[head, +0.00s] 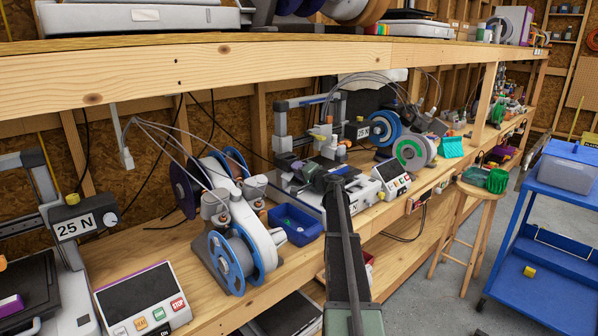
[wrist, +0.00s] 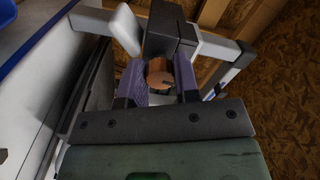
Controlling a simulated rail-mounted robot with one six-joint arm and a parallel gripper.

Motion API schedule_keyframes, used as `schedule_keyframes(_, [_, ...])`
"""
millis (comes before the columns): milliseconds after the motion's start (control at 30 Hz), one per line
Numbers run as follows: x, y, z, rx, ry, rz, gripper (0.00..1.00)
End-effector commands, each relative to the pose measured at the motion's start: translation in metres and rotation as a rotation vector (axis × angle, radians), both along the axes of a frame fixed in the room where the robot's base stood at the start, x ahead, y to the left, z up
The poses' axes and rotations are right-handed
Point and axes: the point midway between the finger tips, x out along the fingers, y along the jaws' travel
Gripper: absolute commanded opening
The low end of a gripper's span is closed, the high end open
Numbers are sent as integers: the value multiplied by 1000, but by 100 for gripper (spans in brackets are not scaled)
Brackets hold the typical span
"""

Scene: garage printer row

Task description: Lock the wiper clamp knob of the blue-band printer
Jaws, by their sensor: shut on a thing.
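My gripper (wrist: 160,84) is shut on a round copper-brown knob (wrist: 159,68), with one purple-grey finger on each side of it. A dark grey block (wrist: 170,28) stands right behind the knob, and a pale lever-like part (wrist: 125,28) shows to its left. In the head view my arm reaches to the middle printer (head: 284,128), which has a grey frame and a "25 N" label. The knob and fingertips are hard to make out there. I cannot make out a blue band on this printer. Whether the knob is locked cannot be told.
A blue bin (head: 296,226) and a spool stand with blue-rimmed spools (head: 232,262) sit left of my arm. A control panel (head: 391,181) is close on the right. The shelf beam (head: 200,80) runs overhead. A wooden stool (head: 468,215) and blue cart (head: 560,190) stand off the bench.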

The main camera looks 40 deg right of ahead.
Motion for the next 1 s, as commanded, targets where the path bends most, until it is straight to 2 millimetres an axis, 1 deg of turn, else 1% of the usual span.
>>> schedule_keyframes(1000, [0,0,2,941,65,-1,6])
